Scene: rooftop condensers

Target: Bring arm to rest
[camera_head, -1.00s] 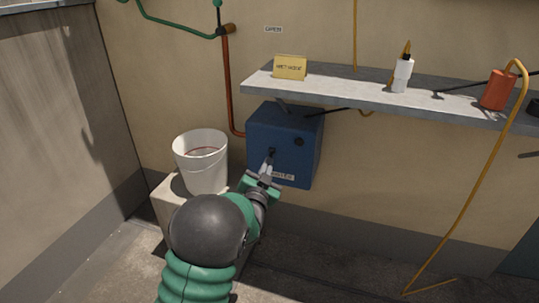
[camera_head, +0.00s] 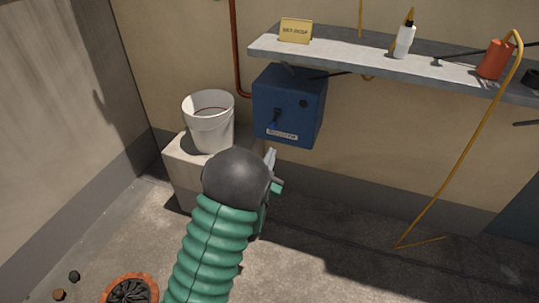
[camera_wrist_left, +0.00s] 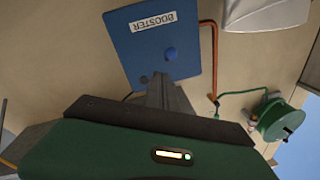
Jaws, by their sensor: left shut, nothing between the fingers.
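My left gripper (camera_head: 271,160) is shut and empty, in front of and below the blue box (camera_head: 290,95) on the wall, with a gap between them. My dark round wrist joint hides part of the gripper. The box has a blue lever (camera_head: 274,120), a dark round knob (camera_head: 303,104) and a white label (camera_head: 282,134). In the left wrist view the closed fingers (camera_wrist_left: 160,88) point towards the box (camera_wrist_left: 150,65), whose label (camera_wrist_left: 154,21) reads BOOSTER, upside down. My right gripper is not in view.
A white bucket (camera_head: 209,125) stands on a pale block (camera_head: 184,166) left of the box. A grey shelf (camera_head: 350,53) above holds a yellow sign (camera_head: 296,31), a white bottle (camera_head: 404,42) and an orange canister (camera_head: 495,60).

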